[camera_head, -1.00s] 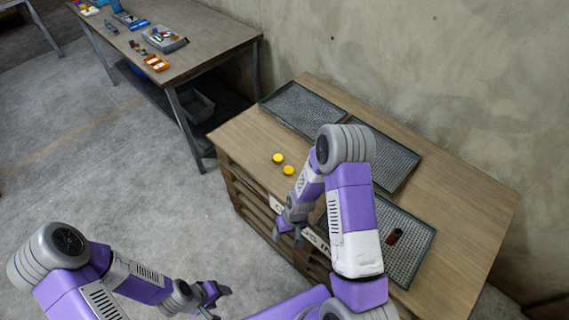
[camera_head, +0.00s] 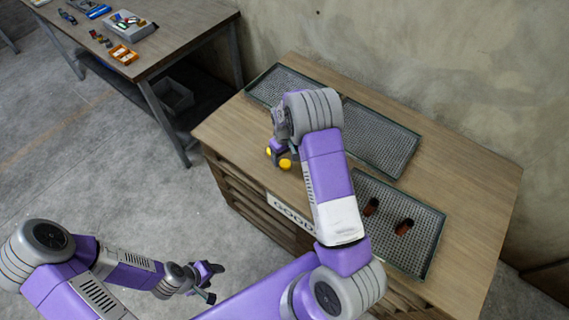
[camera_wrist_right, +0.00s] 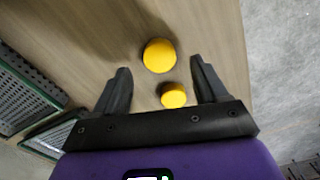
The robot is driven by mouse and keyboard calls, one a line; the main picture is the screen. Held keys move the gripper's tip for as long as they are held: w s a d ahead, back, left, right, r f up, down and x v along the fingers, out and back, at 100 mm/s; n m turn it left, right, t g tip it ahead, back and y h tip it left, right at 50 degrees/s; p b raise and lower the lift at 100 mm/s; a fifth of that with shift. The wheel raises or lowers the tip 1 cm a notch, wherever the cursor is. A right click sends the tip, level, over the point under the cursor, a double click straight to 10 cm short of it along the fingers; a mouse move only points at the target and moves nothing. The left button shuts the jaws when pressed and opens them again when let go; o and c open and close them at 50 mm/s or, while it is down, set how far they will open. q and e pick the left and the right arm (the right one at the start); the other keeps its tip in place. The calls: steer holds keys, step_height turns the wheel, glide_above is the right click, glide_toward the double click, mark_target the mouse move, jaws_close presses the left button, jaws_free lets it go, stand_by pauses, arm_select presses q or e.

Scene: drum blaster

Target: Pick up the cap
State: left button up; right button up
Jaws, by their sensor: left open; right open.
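Two yellow caps lie on the wooden bench top. In the head view one cap (camera_head: 285,164) shows beside my right gripper (camera_head: 275,151), and the other is mostly hidden behind the gripper. In the right wrist view the larger-looking cap (camera_wrist_right: 159,55) lies just beyond the fingertips, and the smaller-looking cap (camera_wrist_right: 174,95) lies between the open fingers, nearer the right one. My right gripper (camera_wrist_right: 162,74) is open and empty above the caps. My left gripper (camera_head: 211,281) is open, low at the left, away from the bench.
Mesh trays (camera_head: 378,141) line the back of the bench. The front right tray (camera_head: 428,222) holds two brown cylinders (camera_head: 404,227). A second table (camera_head: 165,50) with small items stands at the back left.

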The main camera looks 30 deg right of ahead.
mark_target(284, 162)
step_height(284, 162, down, 4)
steer(key=shift+w+r, duration=0.1)
steer(key=shift+r, duration=0.1)
steer(key=shift+c, duration=0.3)
steer(key=c, duration=1)
steer(key=shift+c, duration=0.2)
